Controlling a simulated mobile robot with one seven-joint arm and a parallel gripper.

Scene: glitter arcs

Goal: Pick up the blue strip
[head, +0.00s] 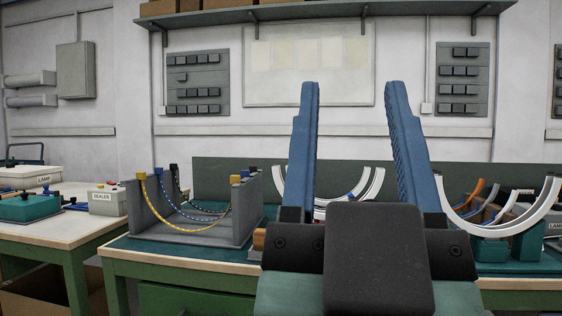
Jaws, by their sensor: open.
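The blue strip (183,213) hangs as a dotted arc in a grey rack (152,233) on the workbench, left of centre in the head view. A blue end piece (158,171) tops its left end; its right end is hard to make out behind the yellow strip and the rack wall. A yellow strip (185,229) hangs in front of it, and a dark strip (177,185) hangs behind it. My gripper (352,87) points up and forward with its two blue fingers wide apart and nothing between them. In the picture it is to the right of the rack.
White curved tracks (365,190) stand behind my fingers, and more (520,222) stand at the right. A shelf (325,16) hangs on the back wall.

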